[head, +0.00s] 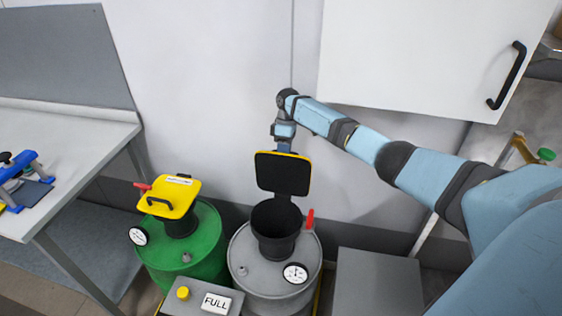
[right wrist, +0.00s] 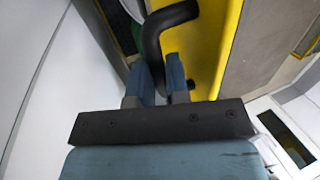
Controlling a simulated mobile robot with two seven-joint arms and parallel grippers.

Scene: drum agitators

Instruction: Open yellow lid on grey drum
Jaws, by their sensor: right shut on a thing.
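The grey drum (head: 247,284) stands at the middle bottom of the head view. Its yellow-edged lid (head: 282,174) stands upright behind the open black funnel (head: 276,232), with its black underside facing me. My right gripper (head: 284,147) is behind the lid's top edge, its fingertips largely hidden there. In the right wrist view the two blue fingers (right wrist: 158,80) are shut on the black handle (right wrist: 172,14), which is fixed to the yellow lid face (right wrist: 208,40). My left gripper is not in view.
A green drum (head: 203,250) with a closed yellow lid (head: 170,195) stands at left. A grey box with a FULL sign (head: 216,303) is in front. A grey box (head: 379,284) stands at right. A table (head: 75,150) is at far left, and a white cabinet (head: 420,50) hangs above.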

